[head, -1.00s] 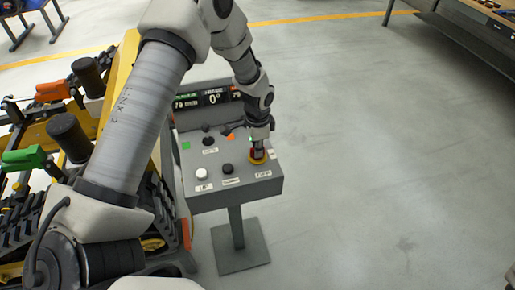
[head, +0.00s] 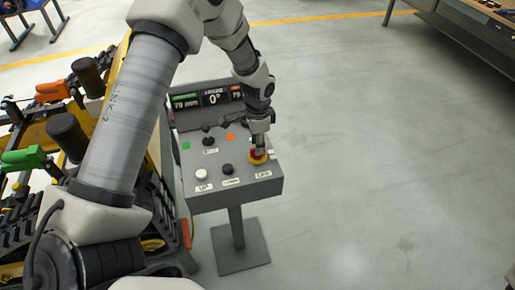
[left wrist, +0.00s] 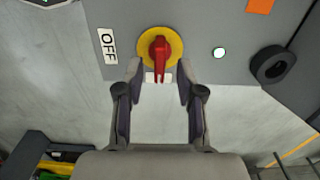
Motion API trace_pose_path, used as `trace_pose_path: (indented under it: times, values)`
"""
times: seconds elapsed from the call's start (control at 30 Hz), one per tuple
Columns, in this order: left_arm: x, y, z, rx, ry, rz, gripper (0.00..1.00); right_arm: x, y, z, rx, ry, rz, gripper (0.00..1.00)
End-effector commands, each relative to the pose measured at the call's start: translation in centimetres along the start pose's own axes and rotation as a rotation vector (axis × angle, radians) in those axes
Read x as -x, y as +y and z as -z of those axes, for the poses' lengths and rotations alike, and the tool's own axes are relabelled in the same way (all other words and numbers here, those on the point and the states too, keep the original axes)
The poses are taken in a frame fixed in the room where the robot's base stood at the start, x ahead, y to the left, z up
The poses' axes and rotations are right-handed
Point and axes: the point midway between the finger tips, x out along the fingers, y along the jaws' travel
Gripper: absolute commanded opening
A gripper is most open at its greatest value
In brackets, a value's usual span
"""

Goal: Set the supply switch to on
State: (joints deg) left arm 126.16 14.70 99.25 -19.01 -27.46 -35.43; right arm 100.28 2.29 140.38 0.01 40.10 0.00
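The supply switch is a red handle on a yellow round plate (left wrist: 160,48), on the grey control box. In the left wrist view the handle points down the picture, and an OFF label (left wrist: 107,46) is left of the plate. A second white label (left wrist: 151,77) lies below it, partly covered by the handle. In the head view the switch (head: 257,158) is at the box's right side. My left gripper (left wrist: 159,75) is open, one finger on either side of the handle's end, with gaps on both sides. My right gripper is not in view.
The control box (head: 235,188) stands on a post and also carries a white button (head: 202,175), a black knob (head: 228,169) and a display (head: 214,98). Yellow and black machinery (head: 35,130) is close on the left. The floor on the right is clear.

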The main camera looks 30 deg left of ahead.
Motion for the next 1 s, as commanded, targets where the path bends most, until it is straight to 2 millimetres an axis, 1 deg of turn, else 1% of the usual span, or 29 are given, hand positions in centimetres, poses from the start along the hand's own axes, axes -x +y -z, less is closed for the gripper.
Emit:
trace_pose_path:
  times: [0.03,0.2,0.3,0.4,0.5,1.0]
  values:
    - [1.4,-0.1,0.1,0.000,0.005,0.004,0.38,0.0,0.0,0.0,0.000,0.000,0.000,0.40]
    - [5.8,0.0,0.1,0.000,0.003,0.001,0.38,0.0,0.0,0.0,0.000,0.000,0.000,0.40]
    - [7.6,0.0,0.1,0.000,0.001,0.001,0.38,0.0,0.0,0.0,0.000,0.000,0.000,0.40]
    - [8.6,0.0,0.0,-0.001,0.000,-0.001,0.38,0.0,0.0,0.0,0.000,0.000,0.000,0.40]
    - [8.9,0.0,0.0,-0.001,-0.002,-0.002,0.38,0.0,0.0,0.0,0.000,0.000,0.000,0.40]
    - [8.9,0.0,0.0,0.000,-0.001,-0.002,0.38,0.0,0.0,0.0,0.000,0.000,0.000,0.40]
